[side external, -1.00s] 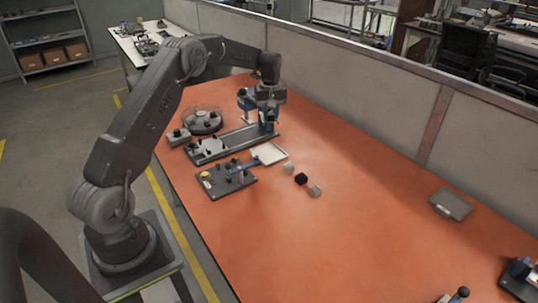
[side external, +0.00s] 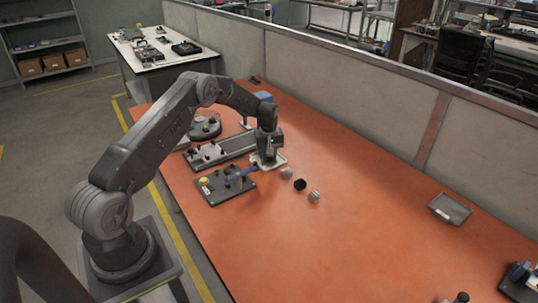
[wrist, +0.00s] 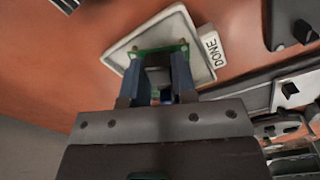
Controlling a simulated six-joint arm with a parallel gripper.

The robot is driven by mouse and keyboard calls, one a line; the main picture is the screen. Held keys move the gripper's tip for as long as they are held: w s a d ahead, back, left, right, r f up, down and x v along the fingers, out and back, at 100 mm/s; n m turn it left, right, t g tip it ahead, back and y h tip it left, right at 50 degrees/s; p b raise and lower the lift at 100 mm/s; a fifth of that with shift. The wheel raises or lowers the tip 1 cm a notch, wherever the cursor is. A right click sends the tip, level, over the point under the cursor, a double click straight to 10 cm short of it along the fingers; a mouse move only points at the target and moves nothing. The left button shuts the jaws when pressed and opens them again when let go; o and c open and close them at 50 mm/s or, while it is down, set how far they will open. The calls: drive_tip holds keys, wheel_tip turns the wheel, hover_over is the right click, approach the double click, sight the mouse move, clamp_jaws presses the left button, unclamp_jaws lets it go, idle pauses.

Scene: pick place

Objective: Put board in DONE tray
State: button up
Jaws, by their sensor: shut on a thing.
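The green board (wrist: 158,50) is between the blue fingertips of my gripper (wrist: 166,68), which is shut on it. The fingers hide part of the board. In the wrist view the board overlaps the shallow white tray (wrist: 124,53), whose label (wrist: 212,50) reads DONE. In the side view my gripper (side external: 267,152) is low over the DONE tray (side external: 281,160) and hides much of it. I cannot tell whether the board touches the tray floor.
A dark plate with a yellow button (side external: 205,181) is to the left. A grey tray (side external: 450,208) stands far right. The orange table between is clear.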

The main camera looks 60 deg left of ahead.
drive_tip(key=shift+f, duration=0.15)
drive_tip(key=o, duration=0.8)
wheel_tip(320, 180, up, 12)
drive_tip(key=s+d+r+m+t, duration=0.1)
drive_tip(key=s+d+r+m, duration=0.3)
drive_tip(key=d+r, duration=0.75)
drive_tip(key=s+d+r+m+t, duration=0.2)
drive_tip(key=s+d+r+m, duration=0.1)
drive_tip(key=s+d+r, duration=0.5)
drive_tip(key=s+d+m+t, duration=0.1)
drive_tip(key=s+d+m, duration=0.2)
drive_tip(key=s, duration=0.7)
drive_tip(key=s+d+m+t, duration=0.1)
drive_tip(key=s+d+m, duration=0.2)
drive_tip(key=s+d, duration=0.3)
drive_tip(key=s, duration=0.4)
drive_tip(key=shift+m+t, duration=0.3)
